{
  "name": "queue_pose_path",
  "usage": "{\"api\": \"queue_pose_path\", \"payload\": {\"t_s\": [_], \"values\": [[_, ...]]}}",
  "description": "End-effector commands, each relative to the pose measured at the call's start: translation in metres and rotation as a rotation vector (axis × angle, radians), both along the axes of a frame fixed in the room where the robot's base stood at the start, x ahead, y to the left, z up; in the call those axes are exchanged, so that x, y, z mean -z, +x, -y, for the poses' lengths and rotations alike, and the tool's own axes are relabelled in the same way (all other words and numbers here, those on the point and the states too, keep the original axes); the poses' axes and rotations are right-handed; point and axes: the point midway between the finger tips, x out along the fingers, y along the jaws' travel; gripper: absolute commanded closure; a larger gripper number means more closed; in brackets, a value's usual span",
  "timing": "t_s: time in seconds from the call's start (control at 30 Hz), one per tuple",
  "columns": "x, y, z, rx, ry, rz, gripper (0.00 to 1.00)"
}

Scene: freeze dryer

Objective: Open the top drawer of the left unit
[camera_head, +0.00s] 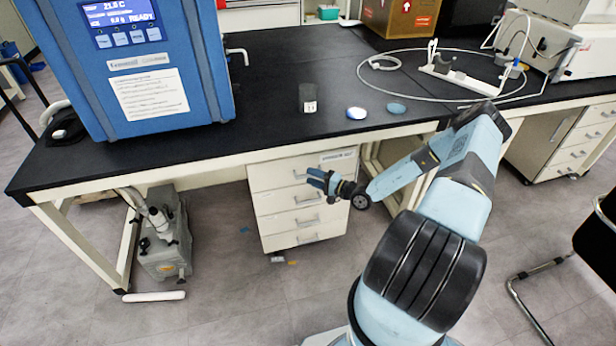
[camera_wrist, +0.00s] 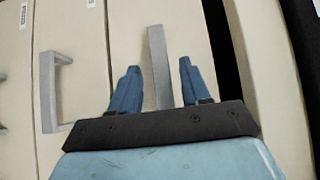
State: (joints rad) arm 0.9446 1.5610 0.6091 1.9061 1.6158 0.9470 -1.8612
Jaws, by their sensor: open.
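The left drawer unit (camera_head: 299,238) is a cream cabinet with several drawers under the black bench. Its top drawer (camera_head: 268,177) looks shut, and my gripper (camera_head: 312,179) is in front of it, hiding part of its front. In the wrist view, the top drawer's front (camera_wrist: 193,22) carries a grey bar handle (camera_wrist: 157,58). My gripper (camera_wrist: 156,82) is open, with one blue finger on each side of this handle. The handle lies between the fingers, and I cannot tell whether either finger touches it. The handle of the drawer below (camera_wrist: 46,95) shows to the left.
A blue freeze dryer (camera_head: 150,60) stands on the bench top (camera_head: 270,75). A grey pump (camera_head: 166,240) stands on the floor to the left. A black chair (camera_head: 597,235) is at the right.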

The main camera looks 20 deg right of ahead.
Motion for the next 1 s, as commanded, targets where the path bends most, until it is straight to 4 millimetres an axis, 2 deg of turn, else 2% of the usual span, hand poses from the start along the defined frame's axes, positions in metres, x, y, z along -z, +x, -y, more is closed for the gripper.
{"api": "queue_pose_path", "payload": {"t_s": [0.2,0.57,1.0], "values": [[0.0,0.013,-0.013,-0.001,0.0,0.0,0.53],[0.0,0.015,-0.015,0.0,0.0,0.0,0.54],[0.001,0.015,-0.015,-0.001,0.0,-0.001,0.96]]}}
